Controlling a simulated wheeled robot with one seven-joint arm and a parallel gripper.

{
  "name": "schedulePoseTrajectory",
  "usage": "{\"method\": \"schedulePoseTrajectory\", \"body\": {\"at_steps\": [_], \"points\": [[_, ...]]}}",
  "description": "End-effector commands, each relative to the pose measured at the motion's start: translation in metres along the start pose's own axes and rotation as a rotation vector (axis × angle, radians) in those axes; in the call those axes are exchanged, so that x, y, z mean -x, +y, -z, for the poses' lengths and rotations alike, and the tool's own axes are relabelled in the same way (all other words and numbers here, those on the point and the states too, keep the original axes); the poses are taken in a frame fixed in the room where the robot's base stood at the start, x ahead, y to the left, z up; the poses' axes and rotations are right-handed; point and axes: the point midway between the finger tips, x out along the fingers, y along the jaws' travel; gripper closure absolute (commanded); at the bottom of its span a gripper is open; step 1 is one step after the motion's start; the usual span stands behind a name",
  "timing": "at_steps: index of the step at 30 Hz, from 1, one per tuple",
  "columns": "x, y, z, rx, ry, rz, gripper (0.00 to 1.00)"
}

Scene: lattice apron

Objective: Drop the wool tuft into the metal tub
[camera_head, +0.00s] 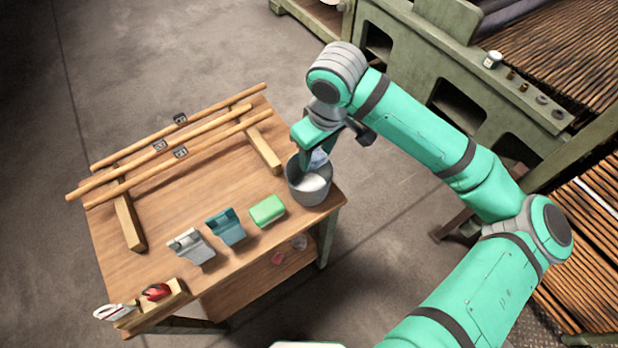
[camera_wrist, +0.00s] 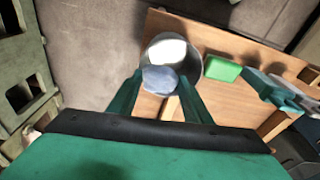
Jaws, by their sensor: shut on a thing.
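The metal tub (camera_head: 309,194) is a grey round bucket at the right corner of the wooden table, with something white inside it. The tub also shows in the wrist view (camera_wrist: 192,60), at the top centre. My gripper (camera_wrist: 160,85) is shut on the wool tuft (camera_wrist: 158,79), a pale blue-grey clump. In the wrist view the tuft overlaps the near side of the tub. In the head view the tuft (camera_head: 319,158) shows at the tub's far rim, below my gripper (camera_head: 316,154). I cannot tell whether the tuft touches the tub.
On the wooden table (camera_head: 175,215), a green block (camera_head: 267,210), a teal holder (camera_head: 226,227) and a grey holder (camera_head: 191,246) stand left of the tub. Wooden rods (camera_head: 165,146) lie on a rack behind. A green machine frame (camera_head: 455,75) stands at the right.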

Motion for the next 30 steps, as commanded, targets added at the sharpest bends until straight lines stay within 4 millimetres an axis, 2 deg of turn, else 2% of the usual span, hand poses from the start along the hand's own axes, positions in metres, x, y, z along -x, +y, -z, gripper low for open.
{"method": "schedulePoseTrajectory", "body": {"at_steps": [6,17,18,20,30], "points": [[-0.015,0.000,-0.003,-0.001,-0.001,0.001,0.76],[-0.018,0.001,-0.003,-0.002,0.000,0.000,0.76],[-0.018,0.001,-0.003,-0.002,0.000,0.000,0.48],[-0.018,0.001,-0.003,-0.002,0.000,0.000,0.34],[-0.016,0.001,-0.003,-0.002,0.000,0.000,0.33]]}}
